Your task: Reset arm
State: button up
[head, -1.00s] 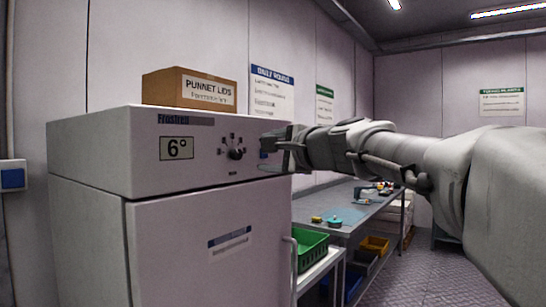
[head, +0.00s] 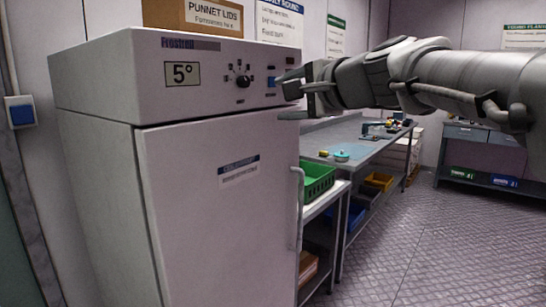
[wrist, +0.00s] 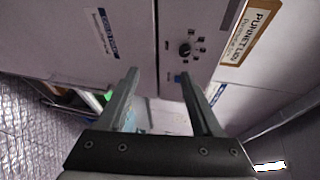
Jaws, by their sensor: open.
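My gripper (head: 292,99) is at the upper right edge of the white fridge (head: 215,180) in the head view, close to its control panel. It is open and empty. In the wrist view its two fingers (wrist: 158,85) stand apart, with the fridge front beyond them. My arm reaches in from the right. I cannot tell whether a fingertip touches the fridge.
A cardboard box of punnet lids (head: 196,15) sits on the fridge. A green crate (head: 318,178) is on a cart beside the fridge's vertical door handle (head: 297,208). A grey workbench (head: 368,150) with small items stands behind. The patterned floor (head: 400,250) at right is clear.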

jog(key=s+d+f+n+g+h, duration=0.3)
jog(key=s+d+f+n, duration=0.1)
jog(key=s+f, duration=0.55)
jog(key=s+d+f+n+g+h, duration=0.2)
jog(key=s+d+f+n, duration=0.2)
jog(key=s+f, duration=0.55)
jog(key=s+d+f+n+g+h, duration=0.35)
jog(key=s+f, duration=0.35)
jog(key=f, duration=0.5)
notch_tip(320, 180, up, 15)
jog(key=p, duration=1.4)
jog(key=shift+w+f+n+y+p, duration=0.2)
jog(key=shift+n+y+p, duration=0.15)
jog(key=shift+s+a+t, duration=0.1)
jog(key=shift+t, duration=0.15)
